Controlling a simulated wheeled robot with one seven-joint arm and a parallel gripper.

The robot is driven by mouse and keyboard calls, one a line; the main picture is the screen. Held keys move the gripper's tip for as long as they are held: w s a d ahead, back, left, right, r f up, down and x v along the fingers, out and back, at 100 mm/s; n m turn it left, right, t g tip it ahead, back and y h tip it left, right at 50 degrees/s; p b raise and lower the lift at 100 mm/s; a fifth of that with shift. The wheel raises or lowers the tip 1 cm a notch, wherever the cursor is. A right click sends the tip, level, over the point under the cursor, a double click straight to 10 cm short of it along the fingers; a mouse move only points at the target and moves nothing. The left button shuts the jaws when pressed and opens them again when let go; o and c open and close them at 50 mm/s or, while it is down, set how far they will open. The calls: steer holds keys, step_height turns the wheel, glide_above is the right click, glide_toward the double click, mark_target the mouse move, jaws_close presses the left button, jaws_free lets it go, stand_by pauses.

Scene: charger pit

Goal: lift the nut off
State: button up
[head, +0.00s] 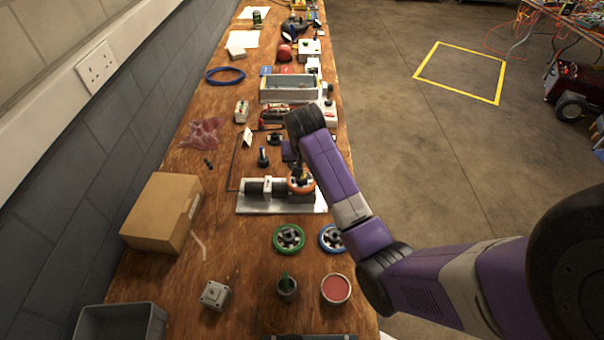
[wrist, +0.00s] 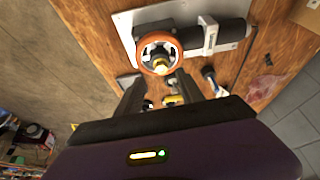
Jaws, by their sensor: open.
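The brass-coloured nut (wrist: 160,67) sits at the centre of an orange-rimmed wheel (wrist: 142,48) in the wrist view. The wheel is on the end of a dark cylindrical shaft unit (wrist: 228,33) clamped on a pale metal plate (wrist: 124,24). In the head view the orange wheel (head: 301,189) is at the right end of this unit, partly covered by my gripper (head: 299,172). In the wrist view my gripper (wrist: 159,82) is open, its two fingers apart below the wheel and pointing towards the nut. Nothing shows between the fingertips, and I cannot tell the exact gap to the nut.
A green wheel (head: 289,238) and a blue wheel (head: 332,237) lie in front of the plate. A cardboard box (head: 161,212) stands to its left, and a red-topped tin (head: 336,289) is nearer. Several small parts lie behind the plate.

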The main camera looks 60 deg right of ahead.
steer(key=shift+p+x, duration=0.5)
steer(key=shift+x, duration=1.95)
steer(key=shift+w+a, duration=0.1)
jaws_close()
